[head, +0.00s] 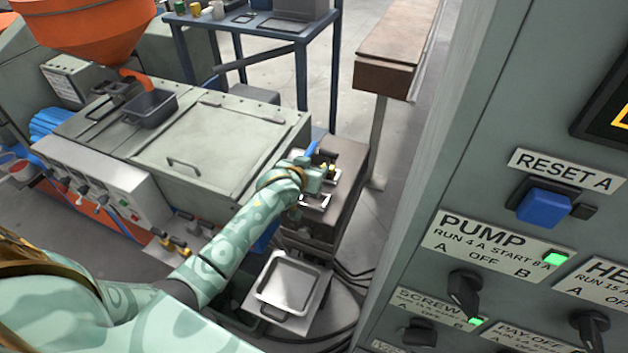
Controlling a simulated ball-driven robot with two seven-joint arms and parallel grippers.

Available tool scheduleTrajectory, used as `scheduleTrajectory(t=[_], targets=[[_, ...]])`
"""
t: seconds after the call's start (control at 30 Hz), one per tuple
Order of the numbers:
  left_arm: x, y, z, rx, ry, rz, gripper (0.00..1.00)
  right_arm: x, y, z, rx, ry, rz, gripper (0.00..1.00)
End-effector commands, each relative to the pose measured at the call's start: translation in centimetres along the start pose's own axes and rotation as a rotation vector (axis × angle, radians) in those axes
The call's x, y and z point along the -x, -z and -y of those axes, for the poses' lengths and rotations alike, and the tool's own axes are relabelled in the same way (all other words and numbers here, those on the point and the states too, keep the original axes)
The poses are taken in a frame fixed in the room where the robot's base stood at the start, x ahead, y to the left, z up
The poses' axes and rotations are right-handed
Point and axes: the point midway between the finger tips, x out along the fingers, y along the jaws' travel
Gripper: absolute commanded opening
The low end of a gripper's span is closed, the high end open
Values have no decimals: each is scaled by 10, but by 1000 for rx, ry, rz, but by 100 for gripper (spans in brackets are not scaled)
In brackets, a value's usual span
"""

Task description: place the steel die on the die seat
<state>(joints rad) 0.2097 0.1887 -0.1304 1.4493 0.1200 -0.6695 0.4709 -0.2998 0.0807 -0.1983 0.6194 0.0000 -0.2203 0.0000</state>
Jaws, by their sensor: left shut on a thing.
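My left arm reaches from the lower left to the dark block at the end of the grey machine. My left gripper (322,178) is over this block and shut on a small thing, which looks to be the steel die. The gripper hides most of it. The die seat seems to be in the metal fittings (318,201) on the block, close under the gripper, but I cannot make it out. I cannot tell whether the die touches the seat. My right gripper is not in view.
A grey control cabinet (480,160) with knobs and a blue button (545,207) fills the right side. A square metal tray (288,285) stands below the block, with dark cables on the floor beside it. A blue table (240,25) stands behind.

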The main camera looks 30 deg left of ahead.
Motion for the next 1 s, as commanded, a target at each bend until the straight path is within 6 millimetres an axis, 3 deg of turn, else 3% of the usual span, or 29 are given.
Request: scheduleTrajectory(t=[0.17,0.33,0.77,0.8,0.87,1.0], targets=[[-15,-6,-5,1,-2,-3,0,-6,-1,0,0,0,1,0],[-26,-28,-5,0,-1,-2,0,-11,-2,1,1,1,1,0],[-29,-33,-4,1,-1,-3,0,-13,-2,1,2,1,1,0],[-28,-34,-4,0,-1,1,64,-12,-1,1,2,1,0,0],[-28,-34,-4,0,-1,1,74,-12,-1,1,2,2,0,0],[-28,-34,-4,0,-1,1,74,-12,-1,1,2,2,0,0]])
